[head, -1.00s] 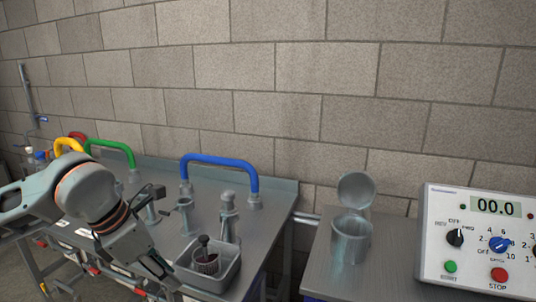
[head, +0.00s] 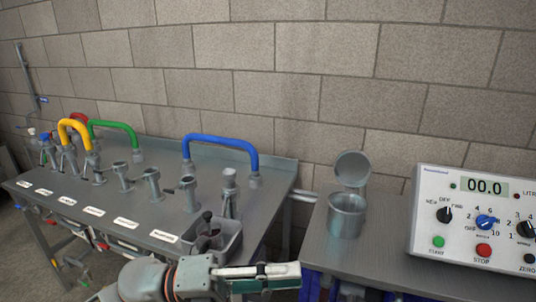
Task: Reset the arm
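My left arm comes in along the bottom edge. Its gripper (head: 262,273) lies sideways in front of the bench, pointing right, just below the grey tray. It shows side-on, so I cannot tell how far its fingers are apart, and I see nothing clearly held. My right gripper is out of the picture.
A steel bench (head: 88,196) holds several grey fittings, a yellow hose (head: 75,126), a green hose (head: 113,127) and a blue hose (head: 220,138). The grey tray (head: 229,245) holds a dark-handled item (head: 207,222). Right stand an open-lidded metal pot (head: 346,216) and a control panel (head: 477,222).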

